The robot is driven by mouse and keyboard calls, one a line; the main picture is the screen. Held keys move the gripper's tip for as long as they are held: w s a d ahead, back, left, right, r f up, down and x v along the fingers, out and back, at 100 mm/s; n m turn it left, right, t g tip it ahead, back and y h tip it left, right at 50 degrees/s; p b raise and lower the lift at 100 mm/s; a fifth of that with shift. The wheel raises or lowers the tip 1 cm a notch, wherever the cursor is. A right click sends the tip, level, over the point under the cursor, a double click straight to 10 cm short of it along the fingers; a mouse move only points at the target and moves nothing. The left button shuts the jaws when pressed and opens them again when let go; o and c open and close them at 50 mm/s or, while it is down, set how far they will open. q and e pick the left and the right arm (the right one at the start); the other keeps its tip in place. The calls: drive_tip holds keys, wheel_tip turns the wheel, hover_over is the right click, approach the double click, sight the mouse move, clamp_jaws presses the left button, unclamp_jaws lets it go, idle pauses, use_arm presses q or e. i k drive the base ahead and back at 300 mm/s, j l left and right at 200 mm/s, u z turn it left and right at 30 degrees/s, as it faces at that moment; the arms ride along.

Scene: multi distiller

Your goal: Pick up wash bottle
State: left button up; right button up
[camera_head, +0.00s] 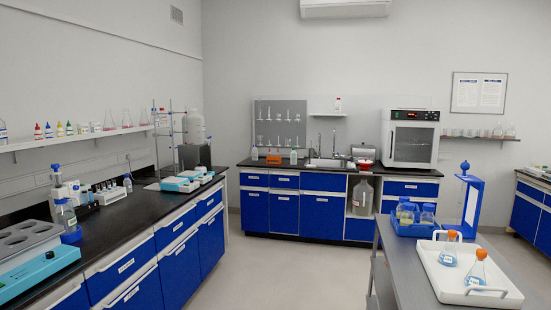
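Neither of my grippers is in view. I cannot tell for sure which bottle is the wash bottle. A small white bottle with a red top (338,104) stands on a short shelf on the back wall. Several small bottles with red, yellow and green conical tops stand on the left wall shelf, among them a red-topped bottle (38,132). All of these are far off and too small to show a spout.
A grey table (415,262) at front right holds a white tray (452,287) with two orange-capped flasks, a blue crate (418,229) of bottles and a blue stand (472,200). A black-topped bench (112,222) lines the left wall. Floor between (280,265) is clear.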

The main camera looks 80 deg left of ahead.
sight(294, 160)
drive_tip(key=j+u, duration=0.4)
drive_tip(key=i+j+u, duration=0.15)
drive_tip(key=j+u, duration=0.25)
drive_tip(key=i+j+u, duration=0.15)
drive_tip(key=j+u, duration=0.25)
drive_tip(key=i+j+u, duration=0.2)
drive_tip(key=j+u, duration=0.2)
drive_tip(key=i+j+u, duration=0.25)
drive_tip(key=u, duration=0.15)
drive_tip(key=i+j+u, duration=0.15)
drive_tip(key=u, duration=0.25)
drive_tip(key=i+j+u, duration=0.1)
drive_tip(key=i+u, duration=0.45)
drive_tip(key=i, duration=1.45)
